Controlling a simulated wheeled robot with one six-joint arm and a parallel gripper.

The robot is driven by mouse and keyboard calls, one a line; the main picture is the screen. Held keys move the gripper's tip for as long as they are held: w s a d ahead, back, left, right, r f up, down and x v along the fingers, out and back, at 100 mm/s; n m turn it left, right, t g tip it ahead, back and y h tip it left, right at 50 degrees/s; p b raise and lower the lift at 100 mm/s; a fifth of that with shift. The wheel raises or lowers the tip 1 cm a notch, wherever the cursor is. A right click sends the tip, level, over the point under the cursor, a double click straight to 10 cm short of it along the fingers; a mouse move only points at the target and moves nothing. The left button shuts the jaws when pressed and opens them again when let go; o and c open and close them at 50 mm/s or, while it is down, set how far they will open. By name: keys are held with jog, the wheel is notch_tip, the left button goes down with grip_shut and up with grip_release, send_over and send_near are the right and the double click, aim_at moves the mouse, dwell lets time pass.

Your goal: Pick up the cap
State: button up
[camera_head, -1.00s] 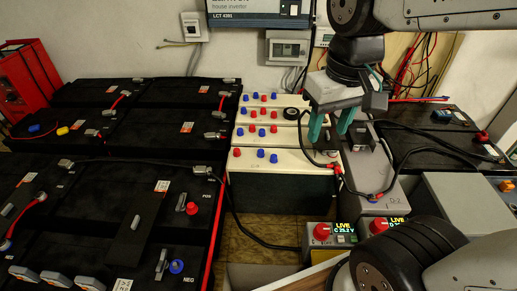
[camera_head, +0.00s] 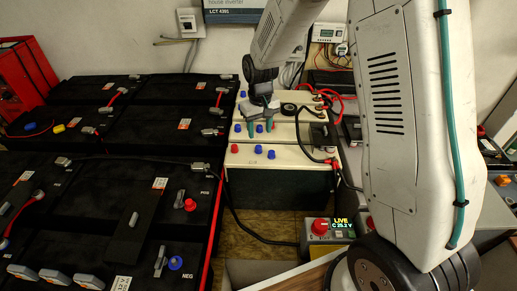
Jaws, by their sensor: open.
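Small red and blue caps sit in rows on the cream tops of the batteries. One blue cap (camera_head: 259,128) on the middle battery top shows between the fingers of my gripper (camera_head: 260,130). My gripper is open, with its teal fingers pointing down, one on each side of that cap. I cannot tell whether the fingers touch it. On the front battery are a red cap (camera_head: 235,148) and two blue caps (camera_head: 271,154). My gripper body hides part of the row behind.
A black ring-shaped thing (camera_head: 289,109) and a black cable lie right of my gripper. Large black batteries (camera_head: 120,210) with terminals and cables fill the left. My arm hides much of the right side.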

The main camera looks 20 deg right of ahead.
aim_at(259, 146)
notch_tip(259, 146, down, 8)
jog(key=shift+w+a+r, duration=0.15)
jog(key=shift+r, duration=0.1)
jog(key=c, duration=1)
